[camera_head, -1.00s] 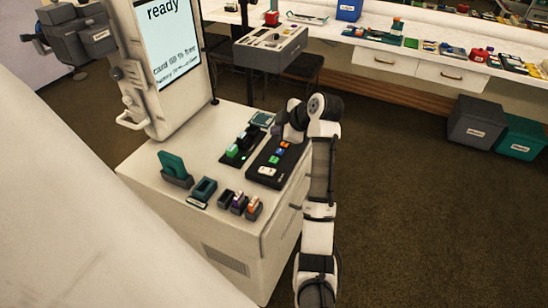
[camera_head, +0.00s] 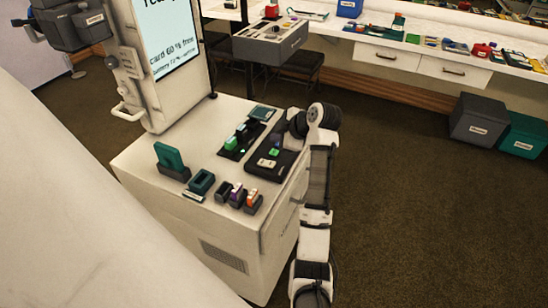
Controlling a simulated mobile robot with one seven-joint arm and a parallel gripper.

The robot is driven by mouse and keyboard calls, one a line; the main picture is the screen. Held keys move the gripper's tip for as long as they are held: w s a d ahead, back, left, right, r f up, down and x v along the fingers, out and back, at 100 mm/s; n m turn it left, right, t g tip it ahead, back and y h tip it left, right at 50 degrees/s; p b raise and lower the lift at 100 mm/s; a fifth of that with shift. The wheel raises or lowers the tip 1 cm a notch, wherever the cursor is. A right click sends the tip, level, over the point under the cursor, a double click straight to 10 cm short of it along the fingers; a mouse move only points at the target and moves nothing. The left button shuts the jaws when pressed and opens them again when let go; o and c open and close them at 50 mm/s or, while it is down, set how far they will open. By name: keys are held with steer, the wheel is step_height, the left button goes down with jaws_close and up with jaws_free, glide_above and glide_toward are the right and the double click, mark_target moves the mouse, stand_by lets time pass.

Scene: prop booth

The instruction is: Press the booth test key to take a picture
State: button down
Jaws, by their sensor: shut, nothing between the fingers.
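A black key panel (camera_head: 254,172) lies on the white booth counter with a row of coloured keys. A white key (camera_head: 267,162) is at its near end, with a green key (camera_head: 273,152) and a blue-purple key (camera_head: 275,141) behind it. Key labels are too small to read. My gripper (camera_head: 289,139) is over the panel's far end, pointing down and left, and hides that part. Its fingertips are dark and hard to make out; it appears shut and empty. Contact with a key cannot be told. The booth screen (camera_head: 168,38) shows card and battery text; its top line is cut off.
Beside the panel lies a black tray (camera_head: 228,154) with green items. Nearer are a green upright block (camera_head: 170,157), a dark green frame (camera_head: 202,181) and several small dark blocks (camera_head: 236,194). A grey box (camera_head: 271,44) stands behind.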

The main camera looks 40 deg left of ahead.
mark_target(277, 153)
steer(key=shift+f+b, duration=0.4)
steer(key=shift+f, duration=0.9)
steer(key=shift+f, duration=0.2)
stand_by(0.8)
steer(key=shift+f, duration=0.25)
steer(key=shift+f+b, duration=0.4)
steer(key=shift+b, duration=0.05)
stand_by(0.6)
steer(key=shift+r, duration=0.1)
steer(key=shift+r+p, duration=0.55)
steer(key=shift+r, duration=0.2)
step_height(277, 153, up, 5)
steer(key=p, duration=0.3)
stand_by(0.3)
